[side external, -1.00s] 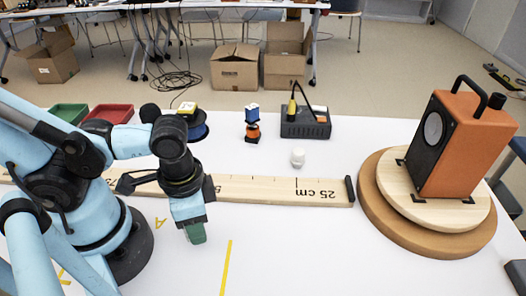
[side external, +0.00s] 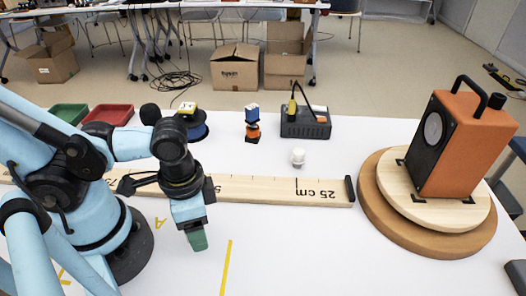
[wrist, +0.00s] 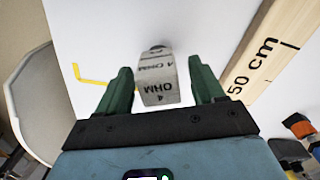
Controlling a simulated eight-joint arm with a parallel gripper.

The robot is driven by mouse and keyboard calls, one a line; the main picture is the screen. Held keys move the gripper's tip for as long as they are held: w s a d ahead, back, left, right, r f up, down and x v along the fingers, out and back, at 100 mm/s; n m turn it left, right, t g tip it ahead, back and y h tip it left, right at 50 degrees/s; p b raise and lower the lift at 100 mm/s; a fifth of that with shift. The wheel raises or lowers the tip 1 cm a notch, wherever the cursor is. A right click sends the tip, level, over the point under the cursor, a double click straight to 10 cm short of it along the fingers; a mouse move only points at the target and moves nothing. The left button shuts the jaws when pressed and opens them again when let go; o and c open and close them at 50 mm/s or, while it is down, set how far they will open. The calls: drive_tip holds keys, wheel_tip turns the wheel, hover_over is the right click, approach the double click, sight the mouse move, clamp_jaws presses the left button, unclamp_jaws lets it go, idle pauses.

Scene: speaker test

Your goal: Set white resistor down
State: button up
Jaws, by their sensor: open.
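The white resistor (wrist: 158,82) is a pale block marked "4 OHM" in the wrist view. It lies between the two green fingers of my gripper (wrist: 162,78), with a gap showing on each side. My gripper is open around it. In the side view my gripper (side external: 197,238) points down low over the white table, in front of the wooden ruler (side external: 270,188). The resistor is hidden in the side view. I cannot tell whether its underside touches the table.
An orange speaker (side external: 460,145) stands on a round wooden turntable (side external: 385,225) at right. A small white cylinder (side external: 297,158), a black box (side external: 306,124) and an orange-blue item (side external: 252,125) stand beyond the ruler. Yellow tape (side external: 226,265) marks the clear front table.

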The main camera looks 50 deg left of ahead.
drive_tip(key=shift+r, duration=0.1)
drive_tip(key=shift+r, duration=5.85)
drive_tip(key=w+a+n+t, duration=0.4)
drive_tip(key=w+a+t, duration=0.3)
drive_tip(key=w, duration=0.7)
drive_tip(key=shift+w+a+f+n, duration=0.2)
drive_tip(key=shift+a+f+n, duration=0.1)
drive_tip(key=shift+a, duration=0.55)
